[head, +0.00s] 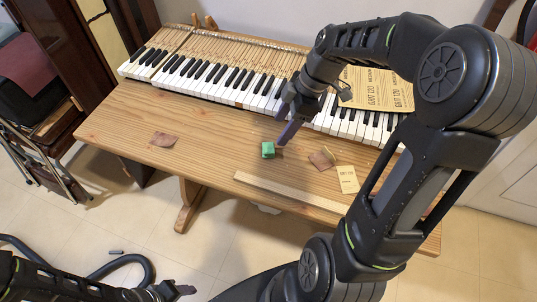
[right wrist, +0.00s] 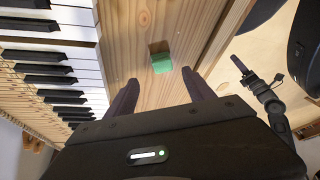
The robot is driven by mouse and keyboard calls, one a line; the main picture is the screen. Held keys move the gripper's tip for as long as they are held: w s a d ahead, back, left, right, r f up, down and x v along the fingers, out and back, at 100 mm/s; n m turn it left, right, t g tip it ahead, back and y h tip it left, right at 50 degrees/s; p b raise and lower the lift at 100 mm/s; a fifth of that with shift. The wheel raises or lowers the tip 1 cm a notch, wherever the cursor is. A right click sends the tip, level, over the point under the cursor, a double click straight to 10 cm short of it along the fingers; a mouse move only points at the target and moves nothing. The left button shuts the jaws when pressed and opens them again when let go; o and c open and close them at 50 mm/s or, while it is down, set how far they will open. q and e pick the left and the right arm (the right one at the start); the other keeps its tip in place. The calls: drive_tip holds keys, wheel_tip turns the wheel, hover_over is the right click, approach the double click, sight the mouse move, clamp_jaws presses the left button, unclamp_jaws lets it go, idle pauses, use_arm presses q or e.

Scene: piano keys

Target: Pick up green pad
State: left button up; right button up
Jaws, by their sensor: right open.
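The green pad (head: 268,150) is a small block lying on the wooden table, near the middle in the head view. It also shows in the right wrist view (right wrist: 162,63), ahead of the fingers, with a brownish face beside the green one. My right gripper (head: 287,132) is open just to the right of the pad and above the table. In the right wrist view its two dark fingers (right wrist: 158,90) are spread apart with nothing between them, and the pad lies beyond their tips. My left gripper (head: 176,291) is low at the bottom left, away from the table; its jaws are unclear.
The piano keyboard (head: 226,79) runs along the table's back. Brown sandpaper scraps (head: 163,139) and (head: 322,158), a small grit card (head: 347,179) and a long wooden strip (head: 290,192) lie on the wooden table (head: 210,135). Large grit sheets (head: 385,90) rest on the keys.

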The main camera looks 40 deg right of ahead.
sight(269, 147)
drive_tip(key=shift+x, duration=1.3)
drive_tip(key=shift+a, duration=0.1)
drive_tip(key=p+x, duration=0.1)
drive_tip(key=x, duration=0.4)
drive_tip(key=shift+s+a, duration=0.1)
drive_tip(key=shift+a, duration=0.1)
drive_tip(key=shift+c, duration=0.4)
clamp_jaws()
drive_tip(key=shift+r, duration=0.1)
